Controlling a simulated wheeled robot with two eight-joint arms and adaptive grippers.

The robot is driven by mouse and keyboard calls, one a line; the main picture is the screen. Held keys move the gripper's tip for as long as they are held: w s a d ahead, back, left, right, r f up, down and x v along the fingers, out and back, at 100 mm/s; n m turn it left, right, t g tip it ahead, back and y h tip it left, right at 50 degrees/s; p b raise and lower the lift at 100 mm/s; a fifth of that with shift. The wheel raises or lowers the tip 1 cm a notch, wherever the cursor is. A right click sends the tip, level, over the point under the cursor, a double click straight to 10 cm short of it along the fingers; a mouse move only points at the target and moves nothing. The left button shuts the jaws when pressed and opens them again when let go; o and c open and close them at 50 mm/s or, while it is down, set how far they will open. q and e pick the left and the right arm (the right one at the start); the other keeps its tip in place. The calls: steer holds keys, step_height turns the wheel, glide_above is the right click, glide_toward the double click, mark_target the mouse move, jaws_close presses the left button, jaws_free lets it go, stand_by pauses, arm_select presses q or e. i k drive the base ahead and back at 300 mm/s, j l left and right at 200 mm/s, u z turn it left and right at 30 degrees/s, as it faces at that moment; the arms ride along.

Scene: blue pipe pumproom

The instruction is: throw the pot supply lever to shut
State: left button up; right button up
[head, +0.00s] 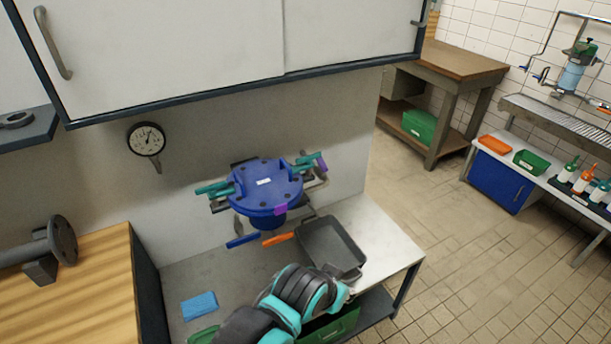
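A blue pot (265,183) with a round bolted lid and a small white label is mounted at the wall above the bench. Teal handles (213,188) stick out on its left and more teal parts (307,159) on its right, with purple pieces at the right and front. Below it are a blue lever (243,241) and an orange lever (278,239), both pointing out to the side. I cannot read which one is the supply lever. A teal and black link of my arm (300,290) shows at the bottom, below the levers. Neither gripper's fingers are visible.
A dark tray (331,246) lies on the metal bench (385,240), right of the levers. A blue cloth (199,306) lies at the bench's left. A white cabinet (170,50) overhangs above, and a gauge (147,138) is on the wall. Open tiled floor lies to the right.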

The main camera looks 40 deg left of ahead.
mark_target(322, 165)
steer(key=k+u, duration=0.15)
steer(key=u, duration=1.45)
